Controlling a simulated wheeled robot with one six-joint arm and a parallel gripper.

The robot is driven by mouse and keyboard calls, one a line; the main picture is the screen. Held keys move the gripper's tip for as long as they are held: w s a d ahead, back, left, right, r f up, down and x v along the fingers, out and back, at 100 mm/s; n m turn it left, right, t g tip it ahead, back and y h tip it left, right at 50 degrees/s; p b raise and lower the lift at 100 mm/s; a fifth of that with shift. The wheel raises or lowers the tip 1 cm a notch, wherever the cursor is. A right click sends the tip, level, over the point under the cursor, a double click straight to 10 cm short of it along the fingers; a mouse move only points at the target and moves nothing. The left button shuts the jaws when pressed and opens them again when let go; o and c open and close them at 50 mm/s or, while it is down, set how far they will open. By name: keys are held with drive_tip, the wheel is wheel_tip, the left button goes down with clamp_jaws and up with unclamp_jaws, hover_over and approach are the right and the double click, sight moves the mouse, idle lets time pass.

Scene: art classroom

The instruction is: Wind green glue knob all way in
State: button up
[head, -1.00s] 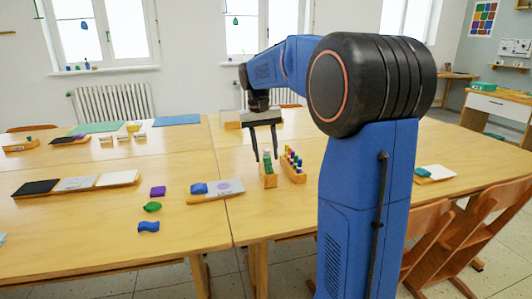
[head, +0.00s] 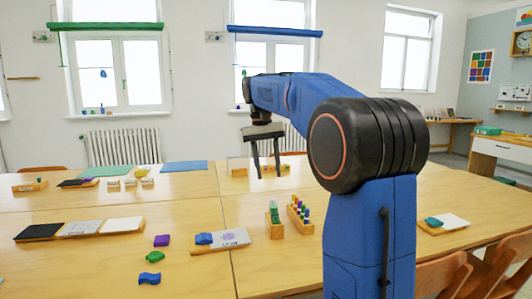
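A small green glue stick (head: 274,212) stands upright in a wooden block (head: 276,231) on the near side of the table, close to the seam. Its knob is too small to make out, so I cannot tell how far in it is. My gripper (head: 267,176) points down with its two dark fingers apart. It is empty, above and apparently behind the glue stick, clear of it.
A wooden rack of several coloured sticks (head: 301,217) stands just right of the glue block. A board with a blue piece (head: 220,242) lies to the left, with purple (head: 162,241), green (head: 155,257) and blue (head: 149,278) pieces further left.

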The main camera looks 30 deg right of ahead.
drive_tip(key=r, duration=0.5)
drive_tip(key=shift+w+a+r, duration=0.2)
drive_tip(key=shift+w+r, duration=0.1)
drive_tip(key=shift+r, duration=0.05)
drive_tip(key=s+a+f+n+t, duration=0.2)
drive_tip(key=s+a+f, duration=0.2)
drive_tip(key=s+f, duration=0.5)
drive_tip(key=s+a+f+n+t, duration=0.2)
drive_tip(key=s+a+f, duration=0.3)
drive_tip(key=s+f, duration=0.5)
drive_tip(key=s+a+f+n+t+y, duration=0.1)
drive_tip(key=s+a+f, duration=0.3)
drive_tip(key=s+f, duration=0.5)
drive_tip(key=s+t, duration=0.1)
drive_tip(key=s, duration=0.3)
drive_tip(key=shift+s+a+f+n, duration=0.2)
drive_tip(key=shift+s+a+n, duration=0.05)
drive_tip(key=shift+n, duration=0.15)
